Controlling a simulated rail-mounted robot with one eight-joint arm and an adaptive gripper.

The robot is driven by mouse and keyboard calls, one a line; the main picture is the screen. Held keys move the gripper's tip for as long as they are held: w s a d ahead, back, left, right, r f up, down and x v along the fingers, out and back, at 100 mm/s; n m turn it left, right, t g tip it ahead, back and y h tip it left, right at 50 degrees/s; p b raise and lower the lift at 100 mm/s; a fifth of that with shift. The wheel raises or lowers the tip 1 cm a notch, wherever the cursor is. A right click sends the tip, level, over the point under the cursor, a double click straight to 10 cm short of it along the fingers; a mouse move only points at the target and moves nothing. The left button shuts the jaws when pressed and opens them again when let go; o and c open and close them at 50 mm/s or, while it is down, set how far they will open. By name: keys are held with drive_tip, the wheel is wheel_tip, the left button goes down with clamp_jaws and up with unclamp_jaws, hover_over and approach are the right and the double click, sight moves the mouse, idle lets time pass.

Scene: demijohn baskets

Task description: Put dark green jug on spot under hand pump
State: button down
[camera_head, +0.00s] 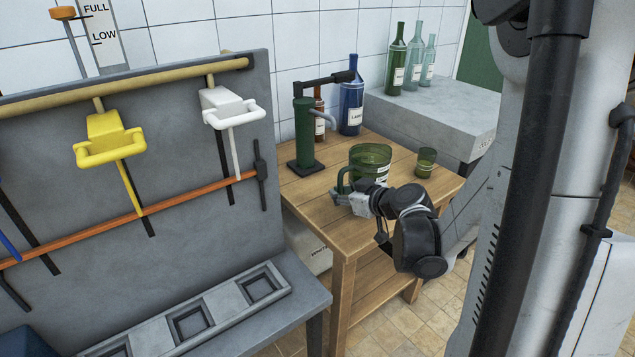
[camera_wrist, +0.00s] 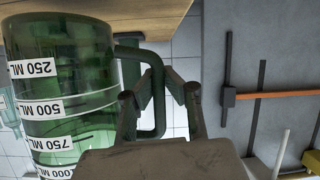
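The dark green jug (camera_head: 370,155) is see-through glass and stands upright on the wooden table (camera_head: 310,190). In the wrist view the jug (camera_wrist: 85,105) is upside down, with white volume labels. My gripper (camera_head: 350,197) is at the jug's handle, on its near left side. In the wrist view the two fingers of my gripper (camera_wrist: 160,82) are apart, one on each side of the handle (camera_wrist: 159,115); firm contact does not show. The green hand pump (camera_head: 305,130) stands behind and left of the jug, its grey spout pointing right. No marked spot shows under the spout.
A small green cup (camera_head: 426,162) stands right of the jug. A blue bottle (camera_head: 351,108) and a brown bottle (camera_head: 319,118) stand behind the pump. A grey rack panel (camera_head: 190,150) with yellow and white handled tools borders the left side. The tabletop before the pump is bare.

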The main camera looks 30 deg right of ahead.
drive_tip(key=b+x, duration=0.1)
drive_tip(key=x, duration=0.4)
drive_tip(key=r+b+x, duration=0.1)
drive_tip(key=x, duration=0.4)
drive_tip(key=r+b+x, duration=0.1)
drive_tip(key=b+x, duration=0.1)
drive_tip(key=x, duration=0.3)
drive_tip(key=shift+w+a, duration=0.1)
drive_tip(key=shift+w, duration=0.25)
drive_tip(key=shift+r, duration=0.1)
drive_tip(key=c, duration=1.9)
unclamp_jaws()
